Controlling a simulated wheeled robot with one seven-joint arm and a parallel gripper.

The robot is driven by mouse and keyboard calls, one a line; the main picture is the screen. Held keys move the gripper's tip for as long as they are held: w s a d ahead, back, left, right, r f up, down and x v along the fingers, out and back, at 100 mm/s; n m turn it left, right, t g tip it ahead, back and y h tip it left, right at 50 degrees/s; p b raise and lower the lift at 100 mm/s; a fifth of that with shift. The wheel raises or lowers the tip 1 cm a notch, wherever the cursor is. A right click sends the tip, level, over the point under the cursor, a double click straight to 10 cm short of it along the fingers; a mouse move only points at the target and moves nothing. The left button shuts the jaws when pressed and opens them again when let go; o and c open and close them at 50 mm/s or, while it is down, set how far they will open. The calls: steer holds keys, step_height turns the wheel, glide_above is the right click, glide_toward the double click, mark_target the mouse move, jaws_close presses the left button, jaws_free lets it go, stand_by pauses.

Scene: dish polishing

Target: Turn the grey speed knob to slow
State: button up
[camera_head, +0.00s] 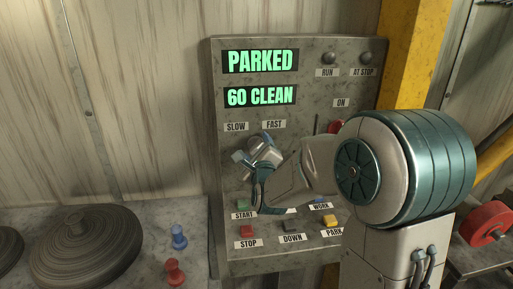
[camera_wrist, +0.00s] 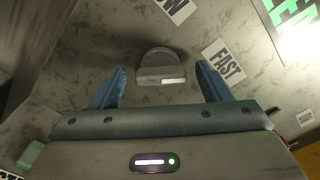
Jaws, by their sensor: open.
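The grey speed knob (camera_wrist: 158,62) shows in the wrist view as a rounded grey disc with a raised bar. A white mark on the bar lies at its right end, on the side of the FAST label (camera_wrist: 223,62). The SLOW label (camera_wrist: 172,10) is partly cut off at the top edge. My gripper (camera_wrist: 160,78) is open, with one blue finger on each side of the knob; I cannot tell whether either touches it. In the head view my gripper (camera_head: 256,152) is at the panel just below the SLOW (camera_head: 236,126) and FAST labels, largely hiding the knob.
The grey control panel (camera_head: 315,90) reads PARKED and 60 CLEAN. Below my gripper are START (camera_head: 243,205), STOP (camera_head: 246,231), DOWN (camera_head: 291,226) and PARK buttons. A red-topped lever (camera_head: 335,126) is close to my arm. A dark round lid (camera_head: 85,245) and pegs lie left.

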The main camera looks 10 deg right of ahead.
steer(key=shift+w, duration=0.2)
steer(key=c, duration=1)
